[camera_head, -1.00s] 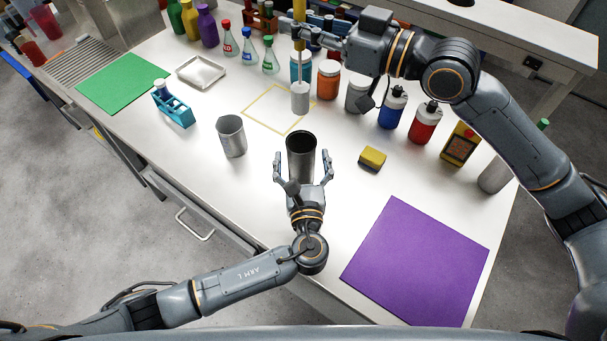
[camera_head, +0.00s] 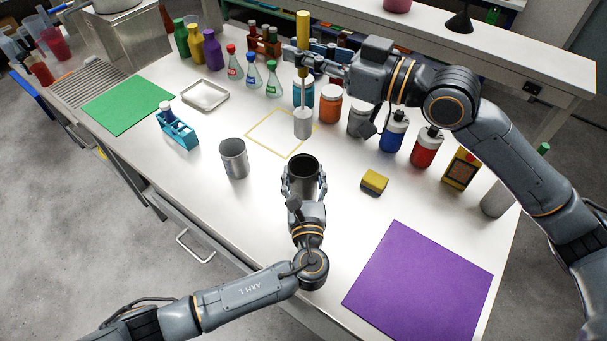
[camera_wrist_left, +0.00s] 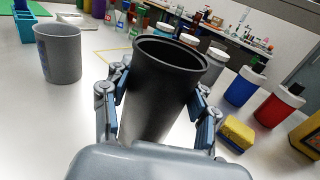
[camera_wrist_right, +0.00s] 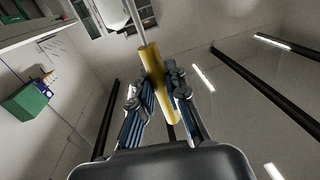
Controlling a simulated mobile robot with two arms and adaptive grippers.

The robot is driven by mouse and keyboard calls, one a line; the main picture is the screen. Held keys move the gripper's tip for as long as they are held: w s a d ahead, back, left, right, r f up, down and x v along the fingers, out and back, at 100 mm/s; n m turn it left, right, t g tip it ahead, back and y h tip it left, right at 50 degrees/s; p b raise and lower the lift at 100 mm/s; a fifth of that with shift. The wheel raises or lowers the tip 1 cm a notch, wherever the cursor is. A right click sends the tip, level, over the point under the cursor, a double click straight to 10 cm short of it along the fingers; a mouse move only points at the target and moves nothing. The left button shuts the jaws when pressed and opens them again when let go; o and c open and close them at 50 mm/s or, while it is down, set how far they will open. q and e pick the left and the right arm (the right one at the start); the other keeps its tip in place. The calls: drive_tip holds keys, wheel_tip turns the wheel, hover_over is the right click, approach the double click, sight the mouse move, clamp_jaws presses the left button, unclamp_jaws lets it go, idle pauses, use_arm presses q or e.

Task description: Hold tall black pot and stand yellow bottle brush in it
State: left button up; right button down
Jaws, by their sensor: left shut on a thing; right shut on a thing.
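The tall black pot (camera_head: 303,171) stands upright on the white table, open at the top. My left gripper (camera_head: 304,186) is shut on its sides; in the left wrist view the fingers press both sides of the pot (camera_wrist_left: 162,90). The bottle brush has a yellow handle (camera_head: 303,30), a thin shaft and a white-grey head (camera_head: 303,123). My right gripper (camera_head: 303,56) is shut on the yellow handle and holds the brush upright, head down, beyond the pot. The handle (camera_wrist_right: 155,80) also shows between the fingers in the right wrist view.
A grey metal cup (camera_head: 233,158) stands left of the pot. A yellow sponge (camera_head: 374,182) and purple mat (camera_head: 420,285) lie to the right. A yellow outlined square (camera_head: 262,138) is behind the pot. Jars and bottles, including an orange jar (camera_head: 329,104), line the back right.

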sight(305, 118)
idle(0.5)
drive_tip(key=shift+f, duration=6.5)
drive_tip(key=c, duration=1.3)
unclamp_jaws()
drive_tip(key=v, duration=1.2)
